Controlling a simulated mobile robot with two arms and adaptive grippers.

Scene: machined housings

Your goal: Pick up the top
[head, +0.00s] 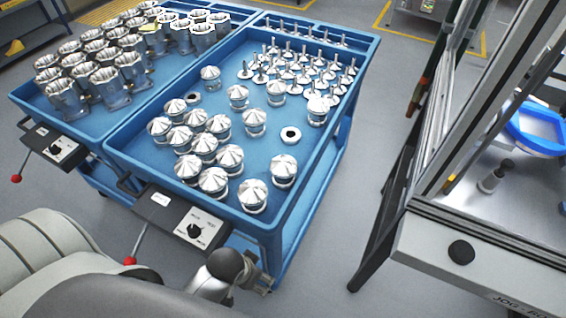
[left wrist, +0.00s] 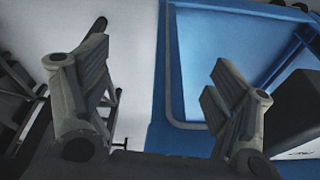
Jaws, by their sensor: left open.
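Several silver conical tops (head: 229,158) stand on the blue cart tray (head: 143,167), mostly clustered at its near left and middle. One stands near the front edge (head: 252,195), and another is close to the right rim (head: 318,108). My left gripper (head: 262,281) is low beside the cart's front corner, below the tray rim and apart from the tops. In the left wrist view the left gripper (left wrist: 160,62) has its fingers wide apart with nothing between them. That view shows floor and the blue cart (left wrist: 187,65), but no top. My right gripper is not in view.
Thin-stemmed silver parts (head: 300,62) fill the tray's far end. Two small rings (head: 290,135) lie among the tops. A second blue cart at left holds grey housings (head: 103,85). A control box (head: 193,222) hangs on the cart's front. A framed machine (head: 480,235) stands at right.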

